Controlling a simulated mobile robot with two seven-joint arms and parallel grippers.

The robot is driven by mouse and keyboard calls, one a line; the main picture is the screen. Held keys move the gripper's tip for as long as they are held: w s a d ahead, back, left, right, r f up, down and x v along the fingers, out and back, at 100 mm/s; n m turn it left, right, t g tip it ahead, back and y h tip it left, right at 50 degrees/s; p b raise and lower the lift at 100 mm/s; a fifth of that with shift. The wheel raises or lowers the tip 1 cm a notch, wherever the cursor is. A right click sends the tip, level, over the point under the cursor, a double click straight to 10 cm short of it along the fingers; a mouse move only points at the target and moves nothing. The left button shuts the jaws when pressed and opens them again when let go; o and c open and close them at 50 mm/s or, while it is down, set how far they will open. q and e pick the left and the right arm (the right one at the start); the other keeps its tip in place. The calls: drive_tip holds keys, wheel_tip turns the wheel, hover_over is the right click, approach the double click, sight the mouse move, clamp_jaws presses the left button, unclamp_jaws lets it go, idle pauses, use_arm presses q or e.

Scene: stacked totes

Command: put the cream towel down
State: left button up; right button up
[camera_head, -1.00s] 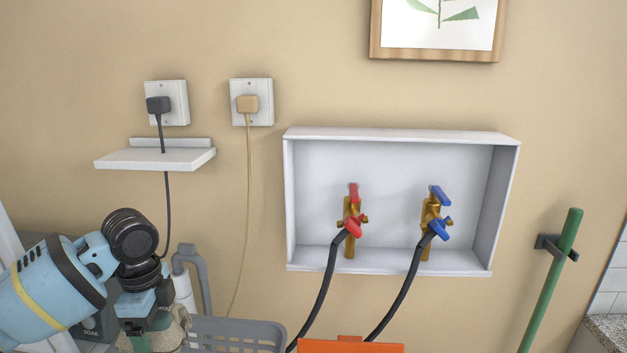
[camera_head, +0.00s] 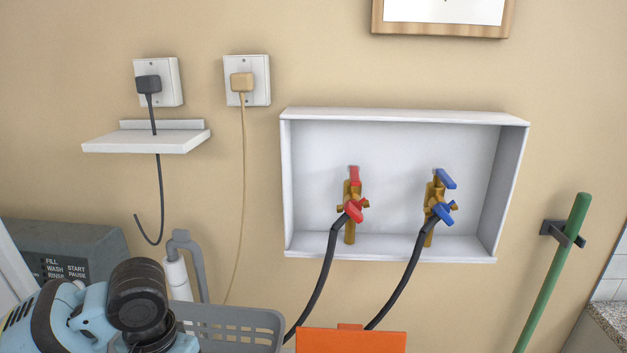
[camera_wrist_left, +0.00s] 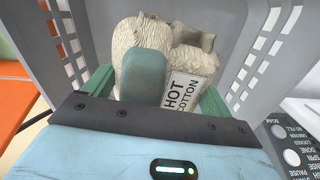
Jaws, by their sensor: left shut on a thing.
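The cream towel (camera_wrist_left: 138,38), folded, with a label reading "HOT COTTON" (camera_wrist_left: 182,90), shows in the left wrist view. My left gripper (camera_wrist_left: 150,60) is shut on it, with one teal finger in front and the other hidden. Slatted grey basket walls (camera_wrist_left: 110,22) rise around the towel. Whether the towel touches the basket's bottom cannot be told. In the head view the towel and the left fingers are out of sight, with only my left wrist at the lower left edge. My right gripper is in neither view.
The grey basket (camera_head: 240,322) stands at the bottom of the head view, beside an orange thing (camera_head: 350,341). A grey machine with a control panel (camera_head: 70,250) is at the left. Black hoses (camera_head: 318,285) hang from the tap box (camera_head: 400,116). A green pole (camera_head: 555,270) stands right.

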use_arm(q)
drive_tip(key=shift+s+d+f+n, duration=0.15)
drive_tip(key=shift+s+d+n, duration=0.1)
drive_tip(key=shift+s+n, duration=0.3)
drive_tip(key=shift+s+d+f+n, duration=0.2)
drive_tip(key=shift+s+n, duration=0.15)
drive_tip(key=shift+n, duration=0.4)
drive_tip(key=shift+w+a, duration=0.1)
drive_tip(key=shift+w+a+m, duration=0.25)
drive_tip(key=shift+w+m, duration=0.3)
drive_tip(key=shift+m, duration=0.35)
drive_tip(key=w+a+m, duration=0.7)
drive_tip(key=w+m, duration=0.3)
drive_tip(key=m, duration=0.7)
drive_tip(key=shift+a+r, duration=0.25)
wheel_tip(320, 180, down, 10)
drive_tip(key=shift+r, duration=0.2)
